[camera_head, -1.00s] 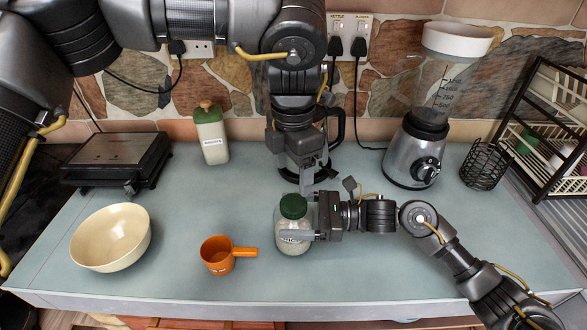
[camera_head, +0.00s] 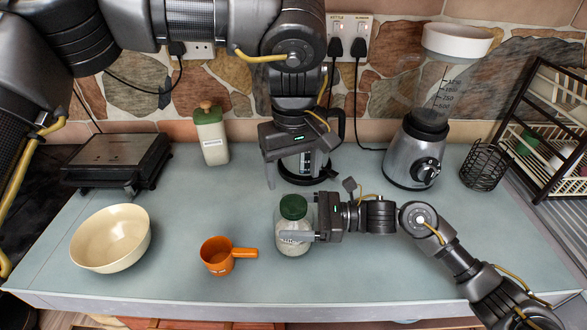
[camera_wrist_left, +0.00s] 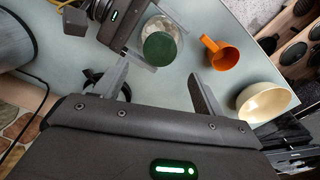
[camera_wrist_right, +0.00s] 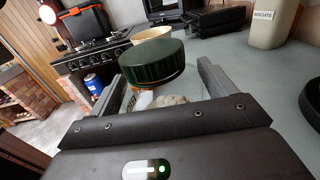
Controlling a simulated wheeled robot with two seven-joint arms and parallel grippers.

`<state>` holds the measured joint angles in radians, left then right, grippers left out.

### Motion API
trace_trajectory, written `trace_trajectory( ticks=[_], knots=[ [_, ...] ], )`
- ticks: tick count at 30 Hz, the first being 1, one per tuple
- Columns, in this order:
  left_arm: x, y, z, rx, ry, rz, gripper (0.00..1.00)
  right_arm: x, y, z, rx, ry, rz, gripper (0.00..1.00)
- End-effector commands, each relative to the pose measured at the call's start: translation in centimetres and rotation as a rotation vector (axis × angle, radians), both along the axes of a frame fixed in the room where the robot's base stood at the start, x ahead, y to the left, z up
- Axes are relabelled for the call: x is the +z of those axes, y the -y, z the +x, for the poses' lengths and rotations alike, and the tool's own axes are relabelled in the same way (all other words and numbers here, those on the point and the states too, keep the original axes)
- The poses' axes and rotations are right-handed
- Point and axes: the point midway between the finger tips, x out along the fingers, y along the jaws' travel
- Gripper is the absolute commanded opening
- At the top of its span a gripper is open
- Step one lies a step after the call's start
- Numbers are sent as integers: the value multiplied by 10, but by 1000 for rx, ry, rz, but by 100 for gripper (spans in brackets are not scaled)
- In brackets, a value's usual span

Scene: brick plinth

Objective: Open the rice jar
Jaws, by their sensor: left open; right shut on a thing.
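The rice jar is clear glass (camera_head: 292,242) with pale contents and a green lid (camera_head: 293,207) on top. It stands upright on the counter, near the front middle. My right gripper (camera_head: 300,228) is shut on the jar's glass body from the right, below the lid. The right wrist view shows the lid (camera_wrist_right: 152,62) above and beyond the fingers. My left gripper (camera_head: 298,172) is open and empty, above and behind the jar, pointing down. In the left wrist view the lid (camera_wrist_left: 160,48) lies beyond the two spread fingers, untouched.
An orange cup (camera_head: 217,256) with a handle stands left of the jar, and a cream bowl (camera_head: 110,237) further left. A coffee pot (camera_head: 304,168) stands behind the left gripper. A blender (camera_head: 416,155) stands back right. The counter's front strip is clear.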

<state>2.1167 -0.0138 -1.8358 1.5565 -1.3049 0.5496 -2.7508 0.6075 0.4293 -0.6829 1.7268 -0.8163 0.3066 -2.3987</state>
Motion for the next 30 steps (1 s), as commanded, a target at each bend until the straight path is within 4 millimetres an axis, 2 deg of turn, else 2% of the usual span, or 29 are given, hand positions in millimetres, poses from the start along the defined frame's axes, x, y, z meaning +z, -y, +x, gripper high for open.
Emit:
trace_trajectory(
  ticks=[5, 18, 24, 30],
  knots=[
    [-9, 0, 0, -1, -2, 1, 70, 2, 0, 0, 0, 3, 4, 19],
    [-70, 0, 0, 2, -2, 0, 70, 2, 0, 0, 0, 3, 4, 19],
    [-80, 0, 0, 3, -1, 1, 70, 2, 0, 0, 0, 3, 4, 19],
    [-80, 0, 0, 3, -1, 1, 70, 2, 0, 0, 0, 3, 4, 19]
  ],
)
